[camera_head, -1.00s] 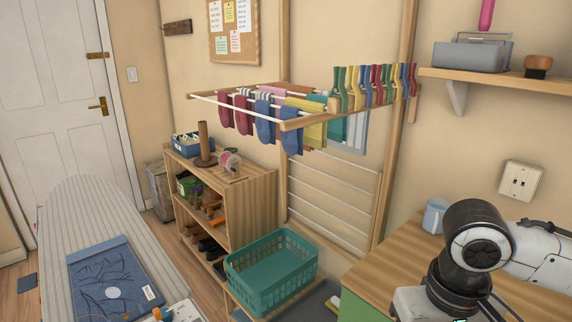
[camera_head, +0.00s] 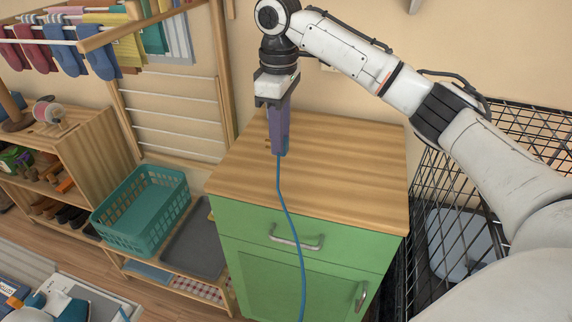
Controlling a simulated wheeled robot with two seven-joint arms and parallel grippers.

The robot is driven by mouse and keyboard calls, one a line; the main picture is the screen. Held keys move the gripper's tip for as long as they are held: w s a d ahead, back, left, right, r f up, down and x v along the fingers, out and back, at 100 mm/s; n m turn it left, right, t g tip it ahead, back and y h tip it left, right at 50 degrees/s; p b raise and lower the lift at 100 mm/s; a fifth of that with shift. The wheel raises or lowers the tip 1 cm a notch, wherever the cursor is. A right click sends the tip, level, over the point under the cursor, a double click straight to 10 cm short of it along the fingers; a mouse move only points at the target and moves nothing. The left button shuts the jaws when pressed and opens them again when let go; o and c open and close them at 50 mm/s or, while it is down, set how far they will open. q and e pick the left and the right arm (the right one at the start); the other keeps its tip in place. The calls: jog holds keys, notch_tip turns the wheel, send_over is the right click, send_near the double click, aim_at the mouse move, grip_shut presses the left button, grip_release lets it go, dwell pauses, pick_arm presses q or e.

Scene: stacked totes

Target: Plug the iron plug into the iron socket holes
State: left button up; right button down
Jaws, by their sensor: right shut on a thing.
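My right gripper (camera_head: 279,143) points down above the wooden top of the green cabinet, seen from behind its wrist. It is shut, and a blue cord (camera_head: 290,213) runs from its lower end down past the cabinet front and out of the bottom edge. The iron plug is at the gripper's lower end, but its body and prongs cannot be made out from the purple finger part. The wall socket is hidden, or nearly so, behind my right forearm; only a small pale edge shows below the arm. My left gripper is not in view.
The wooden counter (camera_head: 345,165) on the green cabinet (camera_head: 260,262) is mostly clear. A black wire cage (camera_head: 425,195) stands close on its right. A teal basket (camera_head: 140,210) and a drying rack (camera_head: 165,105) are on the left.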

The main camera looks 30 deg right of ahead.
jog(key=shift+w+d+r+n, duration=0.1)
jog(key=shift+w+d+n, duration=0.35)
jog(key=shift+d+n, duration=0.35)
jog(key=shift+w+d+r+n, duration=0.1)
jog(key=shift+w+d+n, duration=0.45)
jog(key=shift+d, duration=0.4)
jog(key=shift+w+d+n, duration=0.35)
jog(key=shift+d+n, duration=0.4)
jog(key=shift+d, duration=0.15)
notch_tip(320, 180, down, 10)
jog(key=shift+r+p, duration=0.2)
jog(key=shift+p, duration=0.1)
jog(key=shift+f, duration=0.2)
jog(key=c, duration=1.5)
grip_release()
jog(key=shift+o, duration=0.2)
notch_tip(320, 180, up, 10)
jog(key=shift+s+r+b, duration=0.15)
jog(key=shift+s+b, duration=0.05)
jog(key=shift+b, duration=0.25)
